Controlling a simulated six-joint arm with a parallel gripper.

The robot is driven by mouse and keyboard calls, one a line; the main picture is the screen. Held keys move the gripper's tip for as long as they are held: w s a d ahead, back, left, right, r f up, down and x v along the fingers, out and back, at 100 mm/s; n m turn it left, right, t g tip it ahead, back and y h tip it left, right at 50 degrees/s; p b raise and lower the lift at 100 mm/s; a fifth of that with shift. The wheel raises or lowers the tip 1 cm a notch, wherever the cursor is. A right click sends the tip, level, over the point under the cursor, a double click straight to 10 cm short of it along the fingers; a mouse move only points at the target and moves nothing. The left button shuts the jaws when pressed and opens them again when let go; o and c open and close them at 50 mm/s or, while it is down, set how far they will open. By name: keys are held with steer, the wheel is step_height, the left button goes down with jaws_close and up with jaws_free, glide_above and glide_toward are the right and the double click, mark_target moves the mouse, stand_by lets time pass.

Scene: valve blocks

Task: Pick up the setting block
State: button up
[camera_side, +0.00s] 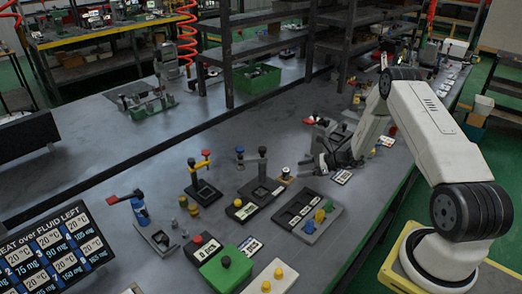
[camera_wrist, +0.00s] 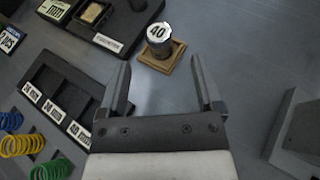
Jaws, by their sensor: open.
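A short dark cylinder with a white top marked 40 (camera_wrist: 159,40) stands upright on a small wooden base (camera_wrist: 150,62) in the wrist view; it appears to be the setting block. In the side view the cylinder (camera_side: 285,171) stands just left of my gripper (camera_side: 318,163). In the wrist view my gripper (camera_wrist: 161,62) is open and empty. Its two fingers point toward the block, which lies just beyond the tips, roughly centred between them and not touched.
A dark slotted tray (camera_wrist: 75,92) with size labels lies left of my gripper, with blue, green and yellow springs (camera_wrist: 22,145) beside it. A dark fixture (camera_wrist: 112,33) stands beyond it. A grey block (camera_wrist: 300,130) is at right. The bench between is bare.

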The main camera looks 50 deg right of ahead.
mark_target(286, 172)
steer(key=shift+w+a+f, duration=0.3)
steer(key=shift+w+a, duration=0.05)
steer(key=shift+w, duration=0.15)
steer(key=shift+w+a, duration=0.1)
steer(key=shift+x, duration=2.45)
jaws_close()
